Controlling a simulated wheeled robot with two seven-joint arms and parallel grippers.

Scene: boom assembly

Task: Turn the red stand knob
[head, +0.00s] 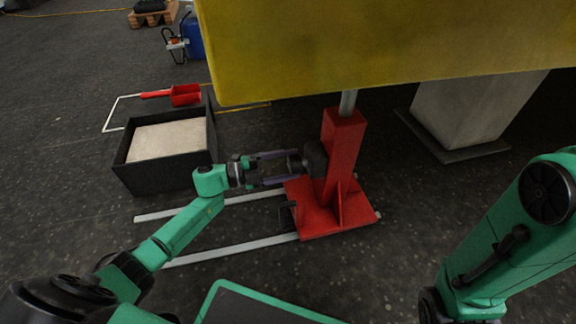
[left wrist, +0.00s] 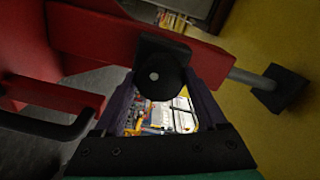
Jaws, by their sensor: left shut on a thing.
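The red stand (head: 342,150) stands upright on the floor, with a red foot plate and a grey post rising from its top. Its black knob (head: 316,159) sticks out from the left side of the column. My left gripper (head: 298,161) reaches in from the left and is shut on the knob. In the left wrist view the round black knob (left wrist: 158,76) sits between the two dark fingertips, against the red column. The fingers hide part of its sides. My right arm shows at the right edge, but its gripper is out of view.
A large yellow beam (head: 390,45) hangs over the stand. A black box (head: 165,150) with a pale top surface stands on the left. Two light rails (head: 230,248) lie left of the stand. A grey pillar (head: 465,110) stands behind right. A red scoop-like thing (head: 186,95) lies farther back.

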